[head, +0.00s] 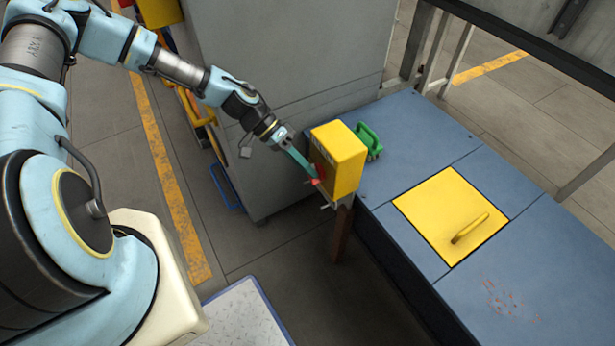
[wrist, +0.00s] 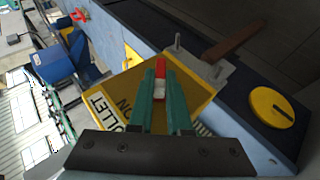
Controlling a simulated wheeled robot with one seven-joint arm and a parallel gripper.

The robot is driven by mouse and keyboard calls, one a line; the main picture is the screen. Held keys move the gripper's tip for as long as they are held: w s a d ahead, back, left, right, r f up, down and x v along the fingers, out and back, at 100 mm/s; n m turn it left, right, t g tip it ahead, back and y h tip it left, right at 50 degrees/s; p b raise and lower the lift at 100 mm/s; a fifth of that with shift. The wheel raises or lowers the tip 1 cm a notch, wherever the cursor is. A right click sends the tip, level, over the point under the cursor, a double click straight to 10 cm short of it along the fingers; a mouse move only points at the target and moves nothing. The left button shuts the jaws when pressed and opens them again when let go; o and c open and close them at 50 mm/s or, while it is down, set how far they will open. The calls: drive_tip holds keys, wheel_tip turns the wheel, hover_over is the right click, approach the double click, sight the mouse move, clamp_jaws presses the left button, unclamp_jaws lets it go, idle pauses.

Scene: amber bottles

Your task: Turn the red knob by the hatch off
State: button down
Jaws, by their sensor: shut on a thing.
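The red knob (head: 316,182) is on the left face of a yellow box (head: 341,158), which stands on a brown post beside the blue platform. In the wrist view the red knob (wrist: 160,67) shows between the tips of my teal fingers, in front of the yellow box (wrist: 190,85) with dark lettering. My gripper (head: 312,176) reaches the knob from the upper left and is shut on it. It also shows in the wrist view (wrist: 160,88). The fingers hide part of the knob. The yellow hatch (head: 450,216) with a raised handle lies flat and closed in the blue platform.
A green object (head: 369,140) stands on the blue platform (head: 415,125) right behind the box. A large grey cabinet (head: 290,60) stands behind my arm. A railing (head: 540,45) runs along the platform's far side. A white, blue-edged surface (head: 240,315) lies at the bottom.

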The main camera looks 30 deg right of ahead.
drive_tip(key=g+b, duration=0.1)
drive_tip(key=f+g+b, duration=0.1)
drive_tip(key=b, duration=0.1)
drive_tip(key=shift+w+n+g, duration=0.25)
drive_tip(key=shift+n+g, duration=0.05)
drive_tip(key=shift+g+b, duration=0.4)
drive_tip(key=shift+b, duration=0.4)
drive_tip(key=shift+r+h, duration=0.15)
drive_tip(key=shift+h, duration=0.15)
drive_tip(key=c, duration=0.9)
unclamp_jaws()
drive_tip(key=shift+o, duration=0.2)
wheel_tip(320, 180, up, 10)
drive_tip(key=shift+s+r+b, duration=0.1)
drive_tip(key=shift+b, duration=0.45)
